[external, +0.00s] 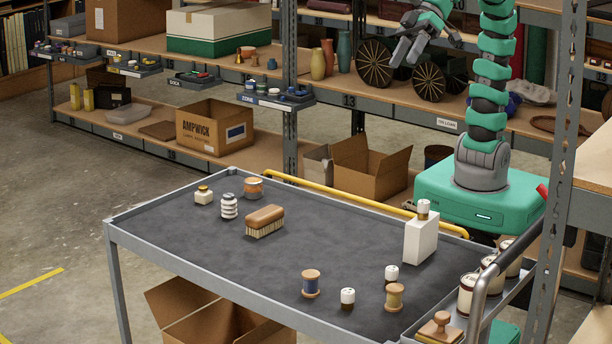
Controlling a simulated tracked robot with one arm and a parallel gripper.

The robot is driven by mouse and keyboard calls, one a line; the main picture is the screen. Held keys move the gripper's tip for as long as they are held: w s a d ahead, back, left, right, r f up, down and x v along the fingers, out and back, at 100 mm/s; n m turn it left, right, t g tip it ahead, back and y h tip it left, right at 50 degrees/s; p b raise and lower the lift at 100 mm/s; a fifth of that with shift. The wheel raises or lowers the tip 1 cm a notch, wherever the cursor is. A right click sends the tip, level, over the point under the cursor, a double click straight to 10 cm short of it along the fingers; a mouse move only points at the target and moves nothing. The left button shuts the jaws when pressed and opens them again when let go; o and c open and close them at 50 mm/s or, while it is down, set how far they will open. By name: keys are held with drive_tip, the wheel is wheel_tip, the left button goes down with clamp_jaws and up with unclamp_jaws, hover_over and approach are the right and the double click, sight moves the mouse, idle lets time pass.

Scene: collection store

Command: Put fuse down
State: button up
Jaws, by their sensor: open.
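Three small white cylinders with dark or brassy bands look like fuses. One fuse-like cylinder (423,209) stands upright on top of a white block (421,240) at the right of the dark-topped cart (330,232). I cannot tell which one is the task's fuse. My gripper (404,58) is raised well above and behind the cart, in front of the shelves. It is open, nothing shows between its fingers, and it touches none of the cylinders.
A brush (264,221), a striped insulator (229,206) and small jars occupy the cart's far left. Canisters (467,293) and a stamp (440,328) sit at the right end. The cart's middle is clear.

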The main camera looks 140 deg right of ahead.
drive_tip(key=s+d+r+n+t, duration=0.1)
drive_tip(key=s+r+n+t, duration=0.1)
drive_tip(key=r, duration=0.6)
drive_tip(key=s+d+r+n+t, duration=0.1)
drive_tip(key=s+r+n+t, duration=0.1)
drive_tip(key=r, duration=0.7)
drive_tip(key=shift+s+n+t, duration=0.25)
drive_tip(key=shift+n+t, duration=0.55)
drive_tip(key=shift+n, duration=0.1)
